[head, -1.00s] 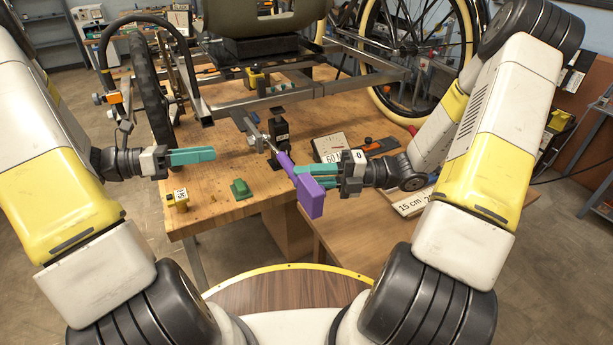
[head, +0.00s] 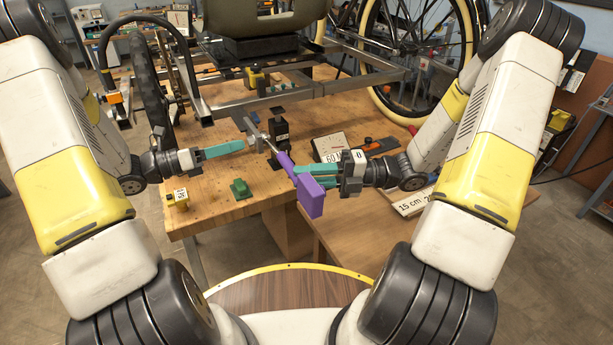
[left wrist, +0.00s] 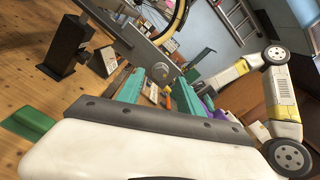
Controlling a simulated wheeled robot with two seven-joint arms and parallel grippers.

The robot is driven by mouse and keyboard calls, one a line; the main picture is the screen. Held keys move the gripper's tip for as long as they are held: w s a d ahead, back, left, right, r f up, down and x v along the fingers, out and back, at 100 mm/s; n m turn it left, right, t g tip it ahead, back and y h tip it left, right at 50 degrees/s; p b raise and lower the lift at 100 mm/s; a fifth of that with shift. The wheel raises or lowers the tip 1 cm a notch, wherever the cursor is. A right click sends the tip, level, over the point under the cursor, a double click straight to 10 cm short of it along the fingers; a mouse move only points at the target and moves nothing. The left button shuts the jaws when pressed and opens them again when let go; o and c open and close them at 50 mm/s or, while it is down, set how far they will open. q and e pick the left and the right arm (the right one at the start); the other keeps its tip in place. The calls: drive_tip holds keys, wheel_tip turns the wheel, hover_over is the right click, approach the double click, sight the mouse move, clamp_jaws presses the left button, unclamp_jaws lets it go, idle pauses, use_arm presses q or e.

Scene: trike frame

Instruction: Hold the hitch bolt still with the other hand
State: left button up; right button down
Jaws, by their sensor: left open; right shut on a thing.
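The hitch bolt (head: 253,142) is a small grey metal piece at the end of the grey trike frame tube, above the wooden bench. My left gripper (head: 243,146) is open, its teal fingers pointing right, with tips close to the bolt. In the left wrist view a grey round bolt end (left wrist: 160,71) shows beyond and between the fingertips (left wrist: 158,80); I cannot tell whether they touch it. My right gripper (head: 298,177) is shut on a purple tool (head: 311,196), whose slim end reaches up-left toward the bolt. The contact there is too small to tell.
A black post (head: 279,128) stands just right of the bolt. A gauge box (head: 333,146) lies to the right. The trike frame closes off the back.

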use_arm(q)
drive_tip(key=shift+x, duration=1.35)
clamp_jaws()
idle(0.5)
